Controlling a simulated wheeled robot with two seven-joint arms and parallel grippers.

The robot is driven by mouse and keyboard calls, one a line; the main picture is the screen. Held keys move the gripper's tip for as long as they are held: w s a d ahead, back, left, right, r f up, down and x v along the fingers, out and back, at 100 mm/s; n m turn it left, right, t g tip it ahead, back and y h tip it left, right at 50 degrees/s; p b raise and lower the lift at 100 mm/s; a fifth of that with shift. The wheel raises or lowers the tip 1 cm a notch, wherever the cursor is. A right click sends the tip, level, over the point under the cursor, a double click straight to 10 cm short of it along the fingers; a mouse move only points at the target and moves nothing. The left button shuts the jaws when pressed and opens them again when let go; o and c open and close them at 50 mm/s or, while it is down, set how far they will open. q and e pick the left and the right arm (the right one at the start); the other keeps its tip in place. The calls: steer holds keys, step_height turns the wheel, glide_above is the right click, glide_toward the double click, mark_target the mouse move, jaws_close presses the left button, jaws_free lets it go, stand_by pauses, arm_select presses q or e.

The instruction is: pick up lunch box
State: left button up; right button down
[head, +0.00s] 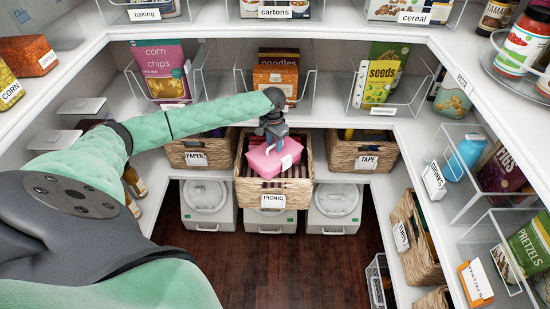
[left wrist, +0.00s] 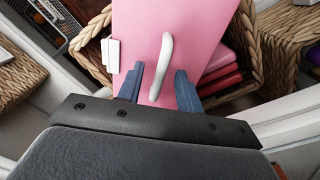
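The pink lunch box (head: 272,159) sits tilted at the top of the wicker basket labelled PICNIC (head: 273,201) on the lower shelf. In the left wrist view the lunch box (left wrist: 205,30) fills the upper middle, with a white handle (left wrist: 163,62) and a white latch at its left edge. My left gripper (head: 272,142) points down at the lunch box. Its two blue-grey fingers (left wrist: 160,90) stand apart on either side of the handle, with visible gaps, so it is open. My right gripper is out of view.
Wicker baskets labelled PAPER (head: 199,154) and TAPE (head: 362,155) flank the picnic basket. Red folded items (left wrist: 222,68) lie in the picnic basket beside the lunch box. White lidded bins (head: 335,207) stand below.

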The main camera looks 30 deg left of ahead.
arm_select(q)
jaws_close()
stand_by(0.4)
